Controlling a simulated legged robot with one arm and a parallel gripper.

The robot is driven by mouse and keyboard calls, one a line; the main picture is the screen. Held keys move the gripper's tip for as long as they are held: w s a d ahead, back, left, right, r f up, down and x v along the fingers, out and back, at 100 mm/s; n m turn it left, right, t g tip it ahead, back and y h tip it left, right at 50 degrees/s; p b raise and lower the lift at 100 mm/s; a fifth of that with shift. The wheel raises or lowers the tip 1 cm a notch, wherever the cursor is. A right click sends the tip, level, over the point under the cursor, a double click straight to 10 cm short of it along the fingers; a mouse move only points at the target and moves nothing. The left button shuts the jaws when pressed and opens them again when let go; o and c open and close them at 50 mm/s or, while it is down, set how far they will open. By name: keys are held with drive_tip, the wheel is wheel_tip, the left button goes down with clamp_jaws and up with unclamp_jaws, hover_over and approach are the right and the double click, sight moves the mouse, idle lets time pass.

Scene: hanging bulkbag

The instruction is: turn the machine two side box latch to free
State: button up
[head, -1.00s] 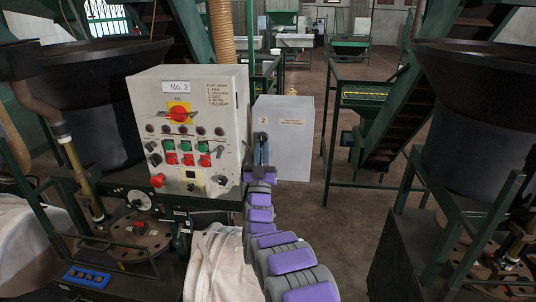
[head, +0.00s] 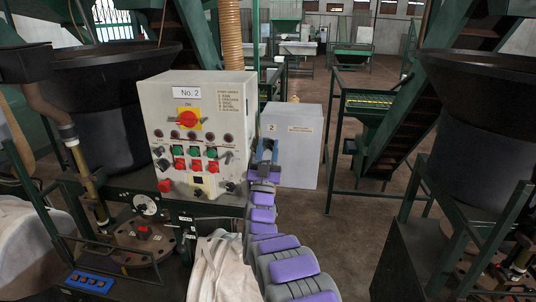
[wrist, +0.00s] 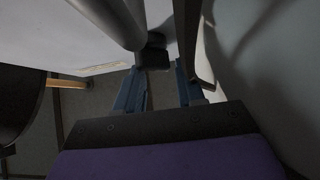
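The machine two side box (head: 304,146) is a pale grey box with a "2" label, beside the No. 2 control panel. My gripper (head: 267,152) is raised at its left front edge, and its fingers cover the latch area in the head view. In the wrist view my gripper (wrist: 159,88) has its two blue fingers apart, with a gap between them. A dark knob-like latch part (wrist: 152,54) shows just beyond and between the fingertips, close to them. I cannot tell whether they touch it. The latch's angle is unclear in the dark wrist view.
The control panel (head: 200,135) with red and green buttons stands close left of my arm. A white bulk bag (head: 222,268) hangs below it. A green frame (head: 335,150) stands right of the side box. Open floor (head: 350,240) lies to the right.

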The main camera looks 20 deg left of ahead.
drive_tip(key=shift+w+f, duration=0.15)
drive_tip(key=shift+f, duration=0.4)
drive_tip(key=shift+w+f, duration=0.15)
drive_tip(key=shift+f, duration=0.4)
drive_tip(key=b+v, duration=0.5)
drive_tip(key=v, duration=1.2)
drive_tip(key=shift+s, duration=0.15)
drive_tip(key=s+d+r+n+g+y, duration=0.2)
drive_tip(key=s+d+r+n+g, duration=0.15)
drive_tip(key=r+n+g, duration=0.35)
drive_tip(key=w+a+r, duration=0.2)
drive_tip(key=w, duration=0.3)
drive_tip(key=w+a+r+m+t+b, duration=0.1)
drive_tip(key=w+a+r, duration=0.1)
drive_tip(key=w+r, duration=0.1)
drive_tip(key=w+a+r+m, duration=0.1)
drive_tip(key=w+r, duration=0.1)
drive_tip(key=w, duration=0.4)
drive_tip(key=shift+w+a+r, duration=0.2)
drive_tip(key=shift+w+a, duration=0.15)
drive_tip(key=shift+a, duration=0.05)
